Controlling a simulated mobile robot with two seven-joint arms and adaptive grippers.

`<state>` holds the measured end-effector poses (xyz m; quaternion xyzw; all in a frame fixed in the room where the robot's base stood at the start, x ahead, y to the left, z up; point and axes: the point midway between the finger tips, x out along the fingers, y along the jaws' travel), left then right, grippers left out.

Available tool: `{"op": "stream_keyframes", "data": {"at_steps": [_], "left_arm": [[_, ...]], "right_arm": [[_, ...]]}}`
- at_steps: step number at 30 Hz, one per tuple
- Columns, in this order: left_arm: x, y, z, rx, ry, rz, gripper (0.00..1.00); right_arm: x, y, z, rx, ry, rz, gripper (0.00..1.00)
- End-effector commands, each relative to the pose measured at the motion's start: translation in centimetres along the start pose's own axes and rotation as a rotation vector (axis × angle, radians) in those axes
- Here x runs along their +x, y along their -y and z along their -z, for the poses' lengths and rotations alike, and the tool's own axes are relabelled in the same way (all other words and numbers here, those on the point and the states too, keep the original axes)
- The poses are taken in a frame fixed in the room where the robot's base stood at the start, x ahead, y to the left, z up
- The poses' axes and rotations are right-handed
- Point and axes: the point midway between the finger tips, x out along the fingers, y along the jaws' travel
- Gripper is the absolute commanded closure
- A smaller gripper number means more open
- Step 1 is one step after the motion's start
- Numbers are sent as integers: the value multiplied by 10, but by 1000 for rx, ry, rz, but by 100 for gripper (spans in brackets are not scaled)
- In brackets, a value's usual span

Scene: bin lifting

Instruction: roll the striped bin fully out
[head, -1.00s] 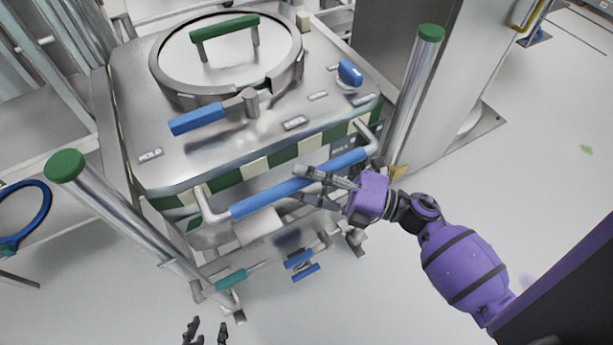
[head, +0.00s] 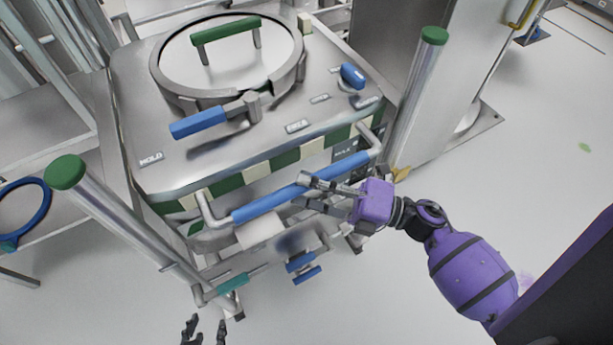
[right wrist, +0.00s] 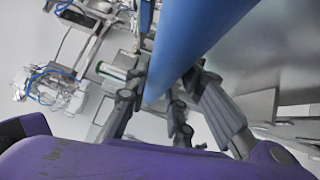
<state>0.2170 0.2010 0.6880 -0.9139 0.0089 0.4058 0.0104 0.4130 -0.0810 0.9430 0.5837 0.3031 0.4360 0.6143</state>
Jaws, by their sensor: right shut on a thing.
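The striped bin (head: 150,120) is a steel box with a green and cream striped band along its front edge. Its round lid (head: 225,70) has a green handle. A blue-sleeved handle bar (head: 262,203) runs across the front. It also shows large in the right wrist view (right wrist: 195,40). My purple right gripper (head: 302,190) is shut on this bar right of its middle, with fingers above and below it. My left gripper (head: 204,331) shows only its dark fingertips at the bottom edge, apart and empty. The bin stands between two green-capped steel posts.
The left post (head: 120,225) and right post (head: 415,90) flank the bin closely. A steel cabinet (head: 450,110) stands to the right. A blue ring (head: 25,215) is at far left. The floor (head: 370,300) in front is clear.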

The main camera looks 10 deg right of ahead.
Motion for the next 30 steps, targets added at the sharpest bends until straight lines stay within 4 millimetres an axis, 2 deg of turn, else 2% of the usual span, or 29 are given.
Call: {"op": "stream_keyframes", "data": {"at_steps": [2, 3, 6, 15, 19, 23, 30], "left_arm": [[0, 0, -1, -2, 2, 0, 62], [0, -1, -2, -2, 3, -1, 62], [-1, -2, -5, -5, 9, -2, 62], [-1, 2, -2, 4, 3, 1, 62], [-1, 2, -2, 4, 3, 1, 62], [-1, 1, -2, 3, 3, 0, 62], [-1, 0, -2, 2, 3, -1, 62]], "right_arm": [[2, -2, -1, -1, 1, -3, 100], [2, -2, -2, -2, 3, -3, 73], [3, -2, -3, -3, 4, -4, 60], [2, -2, -3, -4, 5, -3, 59], [-7, -1, -3, -4, 6, 0, 59], [-29, 0, -3, -3, 7, 1, 59], [-81, 0, -2, -4, 6, 2, 59]]}}
